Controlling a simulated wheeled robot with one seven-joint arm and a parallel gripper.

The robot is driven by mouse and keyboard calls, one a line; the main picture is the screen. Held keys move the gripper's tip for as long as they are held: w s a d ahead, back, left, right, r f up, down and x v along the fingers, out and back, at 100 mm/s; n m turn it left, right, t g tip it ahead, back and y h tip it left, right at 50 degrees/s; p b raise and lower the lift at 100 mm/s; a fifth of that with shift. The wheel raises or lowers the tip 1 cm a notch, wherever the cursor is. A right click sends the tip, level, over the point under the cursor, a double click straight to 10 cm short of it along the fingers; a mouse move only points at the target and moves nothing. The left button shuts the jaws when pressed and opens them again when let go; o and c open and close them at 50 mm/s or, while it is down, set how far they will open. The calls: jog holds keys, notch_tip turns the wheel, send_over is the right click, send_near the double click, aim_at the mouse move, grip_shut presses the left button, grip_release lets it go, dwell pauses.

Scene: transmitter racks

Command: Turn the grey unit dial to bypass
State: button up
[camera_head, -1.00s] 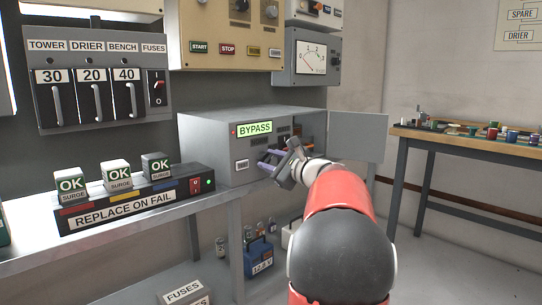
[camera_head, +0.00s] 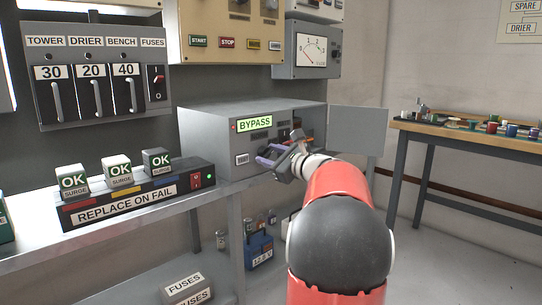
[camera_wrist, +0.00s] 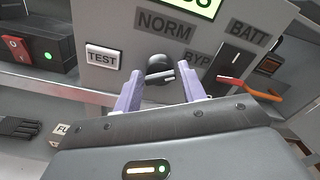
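The grey unit (camera_head: 208,140) sits on the bench, and its lit green display (camera_head: 255,123) reads BYPASS. In the wrist view its black dial (camera_wrist: 160,68) lies under the NORM label (camera_wrist: 164,25), left of the BYP label (camera_wrist: 197,62). A pale mark on the dial points right, towards the BYP side. My gripper (camera_wrist: 163,92) is open at the unit's front, its two purple fingers apart, one to each side below the dial. In the head view my gripper (camera_head: 267,155) and wrist hide the dial.
The unit's grey door (camera_head: 358,130) stands open to the right. A surge strip (camera_head: 135,198) with several OK blocks is on the bench at left.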

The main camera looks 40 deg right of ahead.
jog(key=shift+o, duration=1)
jog(key=s, duration=0.7)
jog(key=shift+s+d+b, duration=0.3)
jog(key=shift+s+b, duration=0.05)
jog(key=shift+s, duration=0.05)
